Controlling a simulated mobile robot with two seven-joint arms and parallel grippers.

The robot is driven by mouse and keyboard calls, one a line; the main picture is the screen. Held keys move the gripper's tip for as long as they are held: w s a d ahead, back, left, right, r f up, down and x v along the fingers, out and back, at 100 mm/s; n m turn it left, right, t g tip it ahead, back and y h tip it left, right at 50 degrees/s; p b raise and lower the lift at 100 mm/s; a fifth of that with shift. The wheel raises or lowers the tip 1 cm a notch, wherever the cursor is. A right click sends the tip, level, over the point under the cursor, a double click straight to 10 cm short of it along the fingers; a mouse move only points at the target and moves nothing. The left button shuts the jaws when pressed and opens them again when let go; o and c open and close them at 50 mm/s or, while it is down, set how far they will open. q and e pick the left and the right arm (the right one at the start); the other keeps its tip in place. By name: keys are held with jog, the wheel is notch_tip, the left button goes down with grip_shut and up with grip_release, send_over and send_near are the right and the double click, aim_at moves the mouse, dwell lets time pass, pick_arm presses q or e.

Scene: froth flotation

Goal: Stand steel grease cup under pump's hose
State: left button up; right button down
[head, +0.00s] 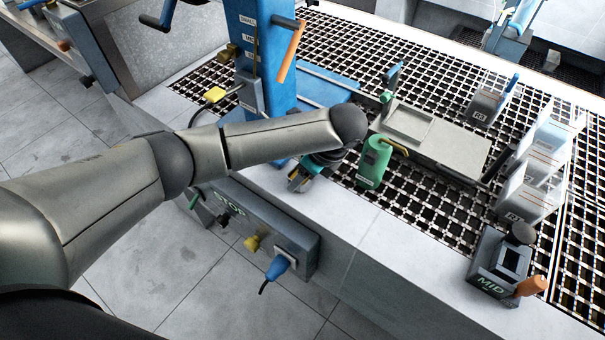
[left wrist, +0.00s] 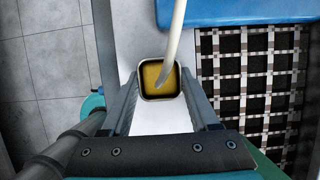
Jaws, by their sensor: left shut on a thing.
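My left gripper (left wrist: 160,88) is shut on a small square steel cup (left wrist: 143,84) with a dark rim and yellow inside, seen from above in the left wrist view. A pale hose (left wrist: 179,25) comes down from the top of that view, and its lower end overlaps the cup's opening. I cannot tell its height above the cup. In the head view my left gripper (head: 299,180) is over the pale ledge, in front of a blue column (head: 262,60), mostly hidden by my arm. The cup cannot be made out clearly there. My right gripper is not in view.
A green can (head: 373,165) stands right of my left gripper, near a grey tray block (head: 445,143). Black grating (head: 430,205) spreads behind the ledge (head: 365,245). A grey MID box (head: 497,268) and several pale boxes stand at right. A control box (head: 255,228) hangs below the ledge.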

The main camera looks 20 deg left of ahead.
pick_arm(q)
jog(key=shift+f, duration=0.15)
jog(key=o, duration=1.3)
jog(key=shift+o, duration=0.2)
jog(key=p+v, duration=0.2)
jog(key=v, duration=1)
jog(key=shift+r+p, duration=0.25)
jog(key=shift+p, duration=0.1)
